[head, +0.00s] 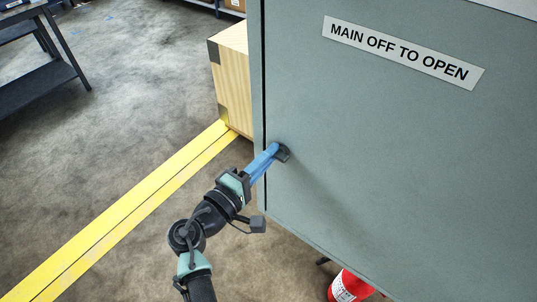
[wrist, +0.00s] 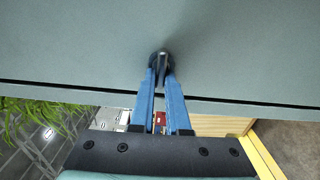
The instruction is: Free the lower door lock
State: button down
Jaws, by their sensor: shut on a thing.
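The lower door lock (head: 283,152) is a small dark fitting near the lower left edge of the grey-green cabinet door (head: 400,150). My gripper (head: 272,153) reaches it from the lower left, with its blue fingers shut on it. In the wrist view the dark lock (wrist: 161,57) sits between the two blue fingertips (wrist: 160,70). The fingertips hide part of the lock. The door looks flush along its edge seam in the wrist view.
A wooden crate (head: 231,80) stands just left of the cabinet. A red extinguisher (head: 350,287) stands below the door. Yellow floor tape (head: 120,212) runs past my arm. A dark table (head: 40,85) is at upper left. Open floor lies left.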

jog(key=c, duration=0.9)
grip_release()
jog(key=b+v, duration=0.1)
jog(key=v, duration=1.2)
jog(key=shift+b, duration=0.35)
